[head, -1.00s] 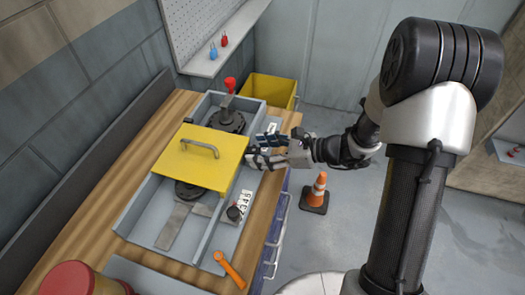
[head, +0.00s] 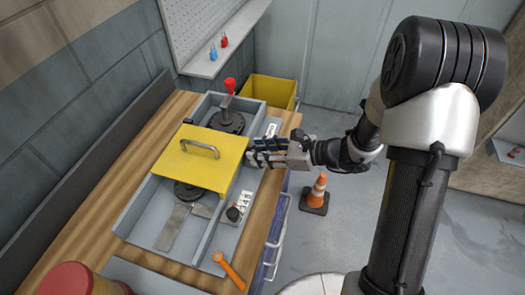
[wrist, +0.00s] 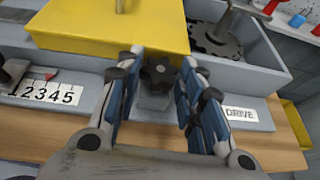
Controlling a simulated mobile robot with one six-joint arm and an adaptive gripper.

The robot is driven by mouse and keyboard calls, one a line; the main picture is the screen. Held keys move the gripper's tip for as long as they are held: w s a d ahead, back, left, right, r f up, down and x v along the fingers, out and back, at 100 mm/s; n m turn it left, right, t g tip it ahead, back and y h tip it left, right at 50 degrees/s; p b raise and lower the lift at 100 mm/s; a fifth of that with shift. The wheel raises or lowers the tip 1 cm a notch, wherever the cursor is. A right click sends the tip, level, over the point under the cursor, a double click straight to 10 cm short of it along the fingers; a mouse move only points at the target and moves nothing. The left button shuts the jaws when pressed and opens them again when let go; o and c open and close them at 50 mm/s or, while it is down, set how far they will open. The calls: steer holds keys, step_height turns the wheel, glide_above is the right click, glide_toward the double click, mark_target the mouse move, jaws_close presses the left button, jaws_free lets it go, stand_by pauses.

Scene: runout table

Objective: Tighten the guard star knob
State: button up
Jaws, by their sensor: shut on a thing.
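The guard star knob (wrist: 158,72) is dark and lobed, on the grey front of the runout table just below the yellow guard (wrist: 105,25). In the wrist view it sits between the tips of my gripper (wrist: 160,80), which is shut on it. In the head view my gripper (head: 252,153) reaches in from the right to the guard's right edge, and its fingers hide the knob. The yellow guard (head: 185,165) lies across the grey trough with its handle (head: 199,148) on top.
A counter reading 12345 (wrist: 48,92) and a DRIVE label (wrist: 241,114) flank the knob. A red-topped lever (head: 230,86) stands behind the guard. An orange tool (head: 228,270) lies at the front. A yellow bin (head: 268,91) and a cone (head: 316,194) stand beyond the table.

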steer(key=m+t, duration=0.1)
steer(key=t+h+b, duration=0.1)
steer(key=m+b, duration=0.1)
steer(key=shift+s+a+f+m+t, duration=0.1)
steer(key=shift+s+a+m+t, duration=0.2)
steer(key=shift+t, duration=0.1)
steer(key=shift+s+m+t+h+b, duration=0.1)
steer(key=shift+m+t+h+b, duration=0.3)
steer(key=shift+m+t+h, duration=0.45)
steer(key=o, duration=1.1)
steer(key=shift+c, duration=0.2)
steer(key=shift+g, duration=0.25)
